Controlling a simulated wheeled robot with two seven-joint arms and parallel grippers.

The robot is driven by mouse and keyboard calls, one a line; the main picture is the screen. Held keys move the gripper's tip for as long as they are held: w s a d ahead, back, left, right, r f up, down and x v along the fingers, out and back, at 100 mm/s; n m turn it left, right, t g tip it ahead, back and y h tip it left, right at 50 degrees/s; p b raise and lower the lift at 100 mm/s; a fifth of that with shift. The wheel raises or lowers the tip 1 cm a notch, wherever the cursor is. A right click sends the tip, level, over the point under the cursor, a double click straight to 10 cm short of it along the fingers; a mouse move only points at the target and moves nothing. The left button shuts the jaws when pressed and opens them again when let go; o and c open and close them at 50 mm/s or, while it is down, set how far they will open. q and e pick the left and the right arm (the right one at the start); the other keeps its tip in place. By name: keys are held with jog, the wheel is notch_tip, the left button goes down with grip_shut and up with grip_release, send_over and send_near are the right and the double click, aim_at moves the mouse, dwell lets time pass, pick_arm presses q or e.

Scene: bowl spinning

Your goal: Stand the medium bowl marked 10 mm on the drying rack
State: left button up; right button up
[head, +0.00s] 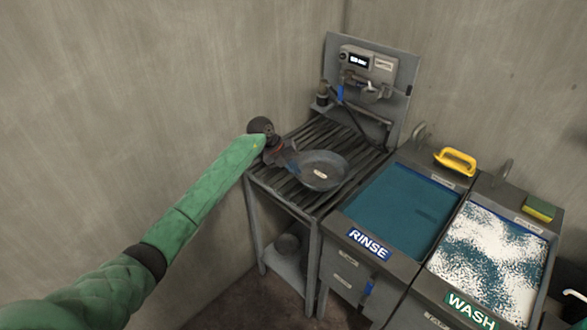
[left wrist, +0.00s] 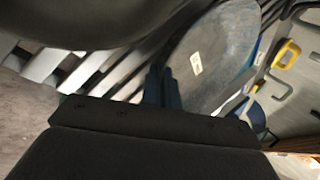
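A grey-blue bowl (head: 324,171) with a small pale label is over the slatted drying rack (head: 296,196) in the head view; the label is too small to read. The bowl also shows in the left wrist view (left wrist: 212,58), tilted and close to the camera. My left gripper (head: 292,160) reaches in from the left and meets the bowl's left rim. Its fingers seem to be at the rim, partly hidden, and I cannot tell clearly whether they are closed on it. My right gripper is not in view.
Right of the rack stand a rinse basin (head: 405,208) of blue water and a foamy wash basin (head: 487,258). A yellow-handled brush (head: 456,160) and a sponge (head: 539,208) lie behind them. A panel with a display (head: 369,62) rises behind the rack. A wall is close on the left.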

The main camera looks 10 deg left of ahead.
pick_arm(q)
jog(key=o, duration=0.4)
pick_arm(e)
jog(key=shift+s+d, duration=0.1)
